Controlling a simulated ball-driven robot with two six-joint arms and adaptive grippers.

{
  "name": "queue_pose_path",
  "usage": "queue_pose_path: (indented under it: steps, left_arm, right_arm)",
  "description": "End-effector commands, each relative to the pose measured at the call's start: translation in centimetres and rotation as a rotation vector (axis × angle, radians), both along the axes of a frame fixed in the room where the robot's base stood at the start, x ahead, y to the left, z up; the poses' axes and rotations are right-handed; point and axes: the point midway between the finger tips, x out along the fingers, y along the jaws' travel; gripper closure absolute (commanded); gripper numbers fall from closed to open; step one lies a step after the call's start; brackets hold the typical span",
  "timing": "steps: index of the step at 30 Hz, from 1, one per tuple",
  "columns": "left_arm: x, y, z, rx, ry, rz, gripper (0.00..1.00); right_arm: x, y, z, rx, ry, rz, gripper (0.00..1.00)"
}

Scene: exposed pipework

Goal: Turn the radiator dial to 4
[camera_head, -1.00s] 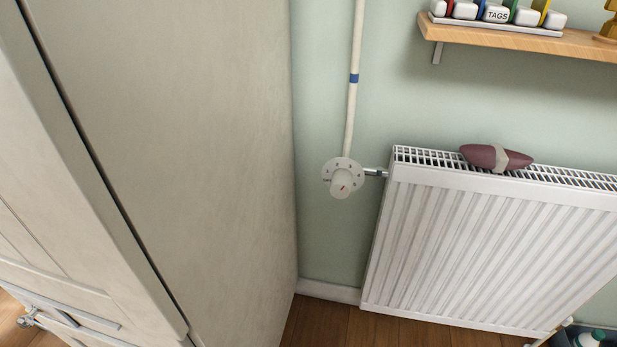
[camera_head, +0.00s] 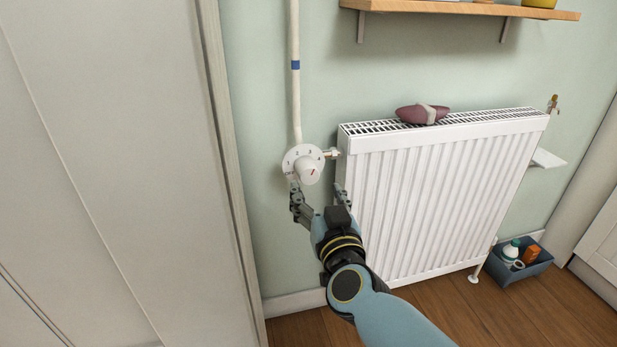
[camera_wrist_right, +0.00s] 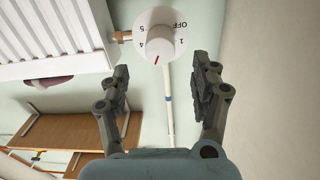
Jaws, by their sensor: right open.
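The white radiator dial (camera_head: 303,164) is on the wall left of the radiator (camera_head: 440,190), at the foot of a vertical pipe (camera_head: 294,100). Its round knob has a red mark. In the wrist view the dial plate (camera_wrist_right: 138,20) shows OFF, 1, 4 and 5. The red mark on the knob (camera_wrist_right: 160,42) points between 1 and 4, nearer 4; I cannot read the exact number. My right gripper (camera_head: 318,188) is open and empty just below the dial. In the wrist view its fingers are spread, with the knob beyond their tips and not between them. My left gripper is out of view.
A tall pale cabinet (camera_head: 110,180) stands close on the left. A maroon object (camera_head: 422,114) lies on top of the radiator. A wooden shelf (camera_head: 460,9) is above. A blue bin (camera_head: 522,266) with bottles is on the floor at right.

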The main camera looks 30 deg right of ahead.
Motion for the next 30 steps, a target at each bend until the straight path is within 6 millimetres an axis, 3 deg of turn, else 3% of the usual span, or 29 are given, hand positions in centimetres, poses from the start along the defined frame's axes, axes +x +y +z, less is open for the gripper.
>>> queue_pose_path:
  steps: [3,10,15,23,30]
  left_arm:
    - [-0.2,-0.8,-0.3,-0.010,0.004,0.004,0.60]
    - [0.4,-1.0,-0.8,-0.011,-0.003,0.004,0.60]
    - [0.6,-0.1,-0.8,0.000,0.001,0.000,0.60]
    - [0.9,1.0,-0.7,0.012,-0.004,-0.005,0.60]
    - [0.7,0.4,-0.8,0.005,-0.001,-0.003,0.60]
  right_arm:
    - [2.5,-0.7,0.0,0.000,-0.001,0.001,0.36]
    - [6.0,-1.7,-0.2,0.000,0.001,0.001,0.36]
    - [7.0,-2.0,-0.1,-0.001,0.002,0.001,0.36]
    - [7.1,-2.1,-0.1,0.000,0.003,0.002,0.36]
    - [7.1,-2.0,-0.1,0.000,0.003,0.002,0.68]
